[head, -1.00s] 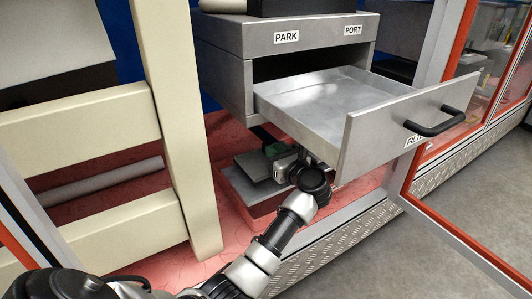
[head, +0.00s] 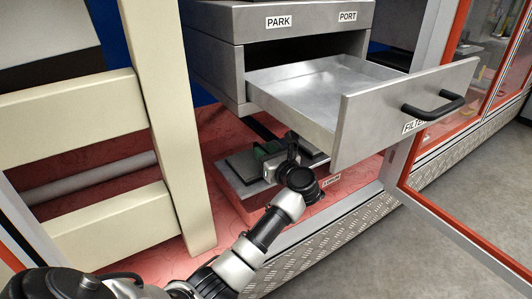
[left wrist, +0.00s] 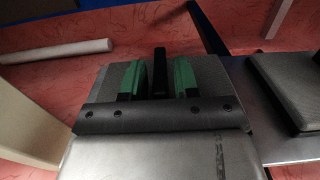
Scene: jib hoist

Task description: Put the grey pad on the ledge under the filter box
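The filter box (head: 215,70) hangs at the upper middle with its drawer (head: 300,95) pulled out. Below it a grey metal ledge (head: 228,186) stands on the red floor, with a dark grey pad (head: 236,163) lying on it. My left gripper (head: 268,153) reaches in under the drawer, over the pad. In the left wrist view its green fingers (left wrist: 159,77) stand apart on either side of an upright black piece (left wrist: 160,72), with narrow gaps showing. The grey pad (left wrist: 212,62) lies flat beyond the fingers. My right gripper is not in view.
The drawer overhangs my arm closely. A cream frame (head: 165,120) stands at left, and an open red-edged door (head: 460,245) at right.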

